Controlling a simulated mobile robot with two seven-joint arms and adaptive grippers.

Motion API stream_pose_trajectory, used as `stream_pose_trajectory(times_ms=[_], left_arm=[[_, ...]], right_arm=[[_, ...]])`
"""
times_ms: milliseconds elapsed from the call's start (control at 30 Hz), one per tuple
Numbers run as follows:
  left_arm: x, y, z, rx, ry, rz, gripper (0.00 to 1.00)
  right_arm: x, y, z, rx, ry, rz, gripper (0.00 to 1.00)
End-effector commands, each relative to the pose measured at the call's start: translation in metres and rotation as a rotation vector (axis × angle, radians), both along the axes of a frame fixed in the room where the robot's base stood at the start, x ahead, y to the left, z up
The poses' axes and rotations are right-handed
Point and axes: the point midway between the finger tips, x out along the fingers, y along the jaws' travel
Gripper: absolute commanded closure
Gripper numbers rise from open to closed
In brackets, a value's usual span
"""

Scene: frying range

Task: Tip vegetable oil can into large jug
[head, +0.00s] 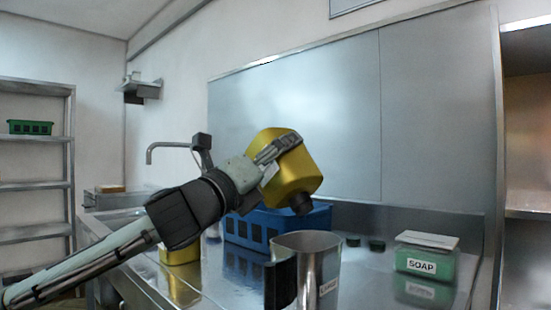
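My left gripper (277,150) is shut on the yellow vegetable oil can (297,172). The can is held in the air, tilted, with its dark spout end pointing down and to the right. The large jug (313,262) is a shiny metal vessel with a label on its side and a dark handle at the left. It stands upright on the counter, below the can's spout. The spout appears above the jug's rim in the picture, with a gap between them. No flow of oil shows. My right gripper is not in view.
A blue basket (248,228) stands behind the jug. A green soap box (424,262) is at the right, with two small dark green caps (365,243) nearer the jug. Another yellow container (180,252) stands behind my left arm. A tap (170,146) rises at the left.

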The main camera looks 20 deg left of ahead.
Motion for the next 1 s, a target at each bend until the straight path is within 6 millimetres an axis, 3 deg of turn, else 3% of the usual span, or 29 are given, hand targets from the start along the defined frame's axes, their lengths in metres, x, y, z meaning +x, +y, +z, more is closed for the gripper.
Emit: stream_pose_trajectory(times_ms=[467,1000], left_arm=[[-0.006,-0.011,0.008,0.108,-0.054,0.000,0.62],[-0.010,-0.021,0.011,0.204,-0.099,0.000,0.62]], right_arm=[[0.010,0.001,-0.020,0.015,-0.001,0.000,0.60],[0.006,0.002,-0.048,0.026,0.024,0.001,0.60]])
